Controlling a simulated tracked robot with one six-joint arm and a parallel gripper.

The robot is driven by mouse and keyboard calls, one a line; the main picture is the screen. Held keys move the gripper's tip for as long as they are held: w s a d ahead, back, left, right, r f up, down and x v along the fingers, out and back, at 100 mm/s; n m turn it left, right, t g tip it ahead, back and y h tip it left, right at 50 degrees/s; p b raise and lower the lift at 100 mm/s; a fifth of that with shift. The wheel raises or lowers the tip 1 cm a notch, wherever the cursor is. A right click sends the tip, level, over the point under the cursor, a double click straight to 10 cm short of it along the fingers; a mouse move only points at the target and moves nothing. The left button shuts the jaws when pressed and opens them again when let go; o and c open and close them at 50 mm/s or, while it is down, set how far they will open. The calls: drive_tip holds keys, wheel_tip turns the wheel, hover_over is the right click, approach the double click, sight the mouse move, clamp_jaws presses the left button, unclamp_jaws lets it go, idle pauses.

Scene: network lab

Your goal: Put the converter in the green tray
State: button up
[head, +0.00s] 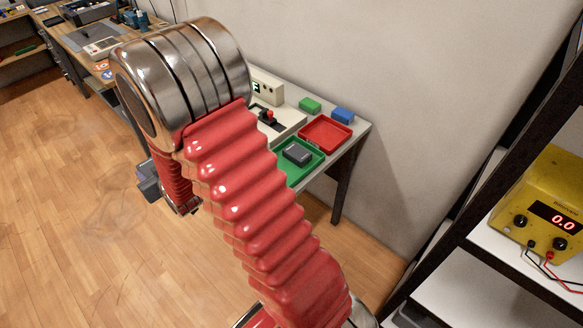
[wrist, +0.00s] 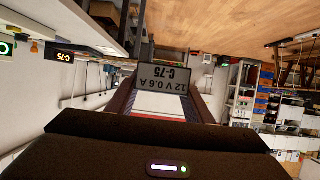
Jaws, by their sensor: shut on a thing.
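My gripper (wrist: 165,98) is shut on a block with a dark grey label face, which I take to be the converter (wrist: 172,78). Its label reads upside down "12 V 0.6 A C-75". The green tray (head: 311,163) is on the white table in the head view, and a dark grey box (head: 297,153) lies in it. My arm crosses the head view in front of the table. My gripper's jaws cannot be made out clearly there.
A red tray (head: 326,133) adjoins the green tray. A green block (head: 310,105) and a blue block (head: 343,115) lie behind. A dark display (wrist: 73,56) reads "C-75" in the wrist view. A shelf with a yellow power supply (head: 547,210) stands at right.

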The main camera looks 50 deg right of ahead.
drive_tip(key=shift+d, duration=0.15)
drive_tip(key=shift+d, duration=0.2)
drive_tip(key=s+d, duration=0.6)
drive_tip(key=d, duration=0.6)
drive_tip(key=s+d, duration=0.5)
drive_tip(key=d, duration=0.7)
drive_tip(key=s+d, duration=0.5)
drive_tip(key=s, duration=0.3)
drive_tip(key=shift+s+d, duration=0.25)
drive_tip(key=shift+f, duration=0.15)
drive_tip(key=shift+f, duration=2.9)
